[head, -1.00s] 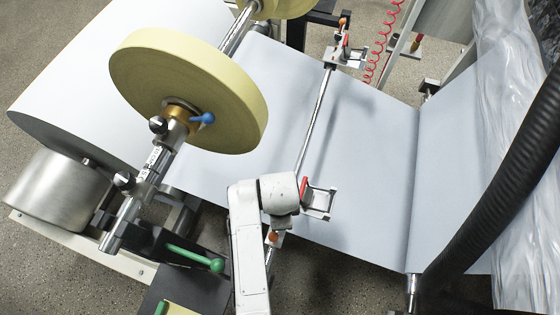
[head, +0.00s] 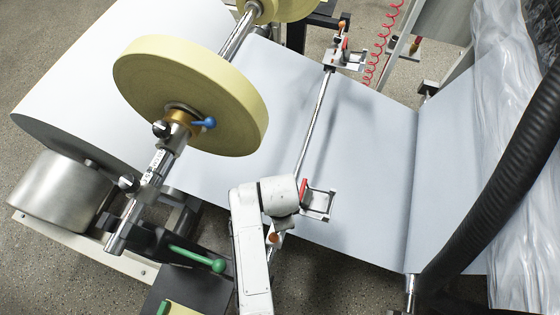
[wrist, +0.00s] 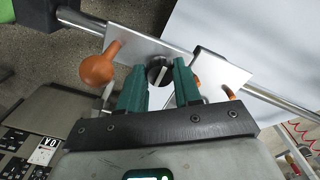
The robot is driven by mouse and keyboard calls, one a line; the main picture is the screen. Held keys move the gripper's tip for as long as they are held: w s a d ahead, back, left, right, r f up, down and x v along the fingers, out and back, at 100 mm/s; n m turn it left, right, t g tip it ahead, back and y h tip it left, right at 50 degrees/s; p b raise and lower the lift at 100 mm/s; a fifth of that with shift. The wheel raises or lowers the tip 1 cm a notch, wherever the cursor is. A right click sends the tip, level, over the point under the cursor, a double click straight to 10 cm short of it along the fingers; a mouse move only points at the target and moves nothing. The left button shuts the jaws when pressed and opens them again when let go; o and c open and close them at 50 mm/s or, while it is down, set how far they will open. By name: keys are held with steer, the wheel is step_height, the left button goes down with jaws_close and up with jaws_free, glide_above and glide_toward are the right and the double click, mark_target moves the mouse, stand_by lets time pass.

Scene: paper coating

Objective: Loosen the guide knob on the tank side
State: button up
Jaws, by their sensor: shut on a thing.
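In the wrist view my gripper (wrist: 158,88) has its two green fingers on either side of a round black knob (wrist: 159,70) with a pale bar across its face. The fingers are shut on this knob. It sits on a light metal guide plate (wrist: 143,45) mounted on a steel rod. In the head view the near guide (head: 319,203), with a red part, stands on the rod beside my arm. My arm's white link hides my fingers and the black knob there.
The steel rod (head: 318,110) crosses above the white paper web (head: 370,140). A yellow roll (head: 185,95) and a green-handled lever (head: 217,265) are at left.

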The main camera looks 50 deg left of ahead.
steer(key=n+p, duration=0.2)
steer(key=n, duration=0.2)
steer(key=shift+d+r+p, duration=0.1)
steer(key=shift+r+p, duration=0.05)
steer(key=shift+p, duration=0.15)
steer(key=n+p, duration=0.1)
steer(key=n, duration=0.3)
steer(key=n+p, duration=0.1)
steer(key=n, duration=0.3)
steer(key=shift+n+p, duration=0.55)
steer(key=shift+n, duration=1.25)
steer(key=o, duration=0.8)
steer(key=shift+c, duration=0.2)
